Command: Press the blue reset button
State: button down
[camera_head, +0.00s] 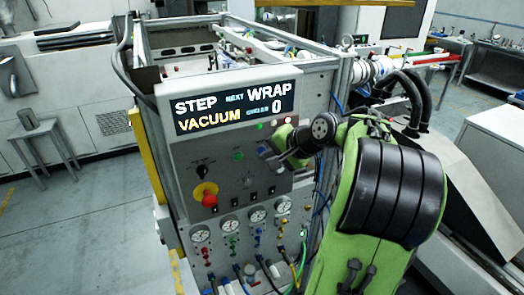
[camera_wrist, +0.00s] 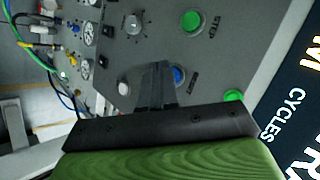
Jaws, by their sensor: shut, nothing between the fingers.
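The blue reset button (camera_wrist: 179,76) is on the grey control panel (camera_wrist: 240,30) in the wrist view, partly covered by my gripper's fingers. My gripper (camera_wrist: 160,66) is shut and empty, with its fingertips just beside the blue button. I cannot tell whether they touch the panel. In the head view my green arm reaches to the right part of the grey panel (camera_head: 185,160), and the wrist hides the blue button there.
A green STEP button (camera_wrist: 191,21), another green button (camera_wrist: 233,96) and a white button (camera_wrist: 123,88) are near the fingers. The display (camera_head: 235,108) reads STEP, NEXT WRAP, VACUUM, CYCLES 0. A red knob on yellow (camera_head: 208,197) is at the lower left, above several gauges (camera_head: 228,225).

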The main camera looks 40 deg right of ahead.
jog(key=shift+w+d, duration=0.1)
jog(key=shift+w, duration=0.3)
dwell(0.3)
jog(key=shift+s, duration=0.15)
jog(key=shift+s+a, duration=0.25)
jog(key=shift+s, duration=0.4)
jog(key=s, duration=0.2)
jog(key=s+a, duration=0.1)
jog(key=s, duration=0.1)
jog(key=shift+s+a, duration=0.2)
jog(key=shift+s, duration=0.15)
dwell(0.6)
